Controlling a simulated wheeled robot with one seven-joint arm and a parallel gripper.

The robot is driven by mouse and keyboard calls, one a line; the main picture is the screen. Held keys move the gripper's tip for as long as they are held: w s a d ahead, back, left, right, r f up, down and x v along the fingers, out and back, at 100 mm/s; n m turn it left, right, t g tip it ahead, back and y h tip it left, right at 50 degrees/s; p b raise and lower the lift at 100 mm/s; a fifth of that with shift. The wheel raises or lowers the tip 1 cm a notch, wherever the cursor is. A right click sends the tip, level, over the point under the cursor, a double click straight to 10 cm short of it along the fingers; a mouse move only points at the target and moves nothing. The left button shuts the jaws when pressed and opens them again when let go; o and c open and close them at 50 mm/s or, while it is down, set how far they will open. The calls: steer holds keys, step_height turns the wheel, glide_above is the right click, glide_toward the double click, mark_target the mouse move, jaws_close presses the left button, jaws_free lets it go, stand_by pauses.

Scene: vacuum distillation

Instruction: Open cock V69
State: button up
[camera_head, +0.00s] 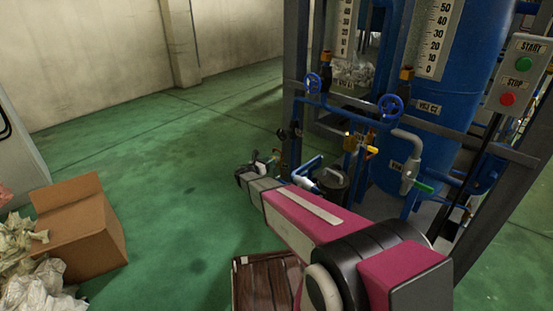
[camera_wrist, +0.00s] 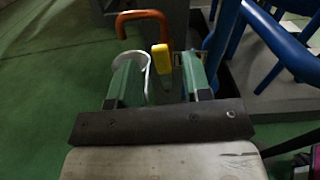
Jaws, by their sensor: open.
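In the wrist view a cock with a yellow handle (camera_wrist: 161,58) stands between the two fingers of my gripper (camera_wrist: 158,75). The fingers are apart, one on each side of the handle, with a visible gap, so my gripper is open and holds nothing. No V69 label can be read, so I cannot tell whether this is V69. In the head view my gripper (camera_head: 262,163) is small and partly hidden at the far end of my magenta arm, left of the pipe rack.
A white curved piece (camera_wrist: 133,60) lies by the left finger and an orange bent handle (camera_wrist: 145,15) beyond. Blue pipes (camera_wrist: 275,40) are close on the right. The head view shows a blue tank (camera_head: 450,110), blue handwheels (camera_head: 390,106), a cardboard box (camera_head: 80,230) and open green floor left.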

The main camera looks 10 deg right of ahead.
steer(key=x, duration=0.5)
steer(key=shift+w+d, duration=0.2)
steer(key=shift+d, duration=0.2)
jaws_close()
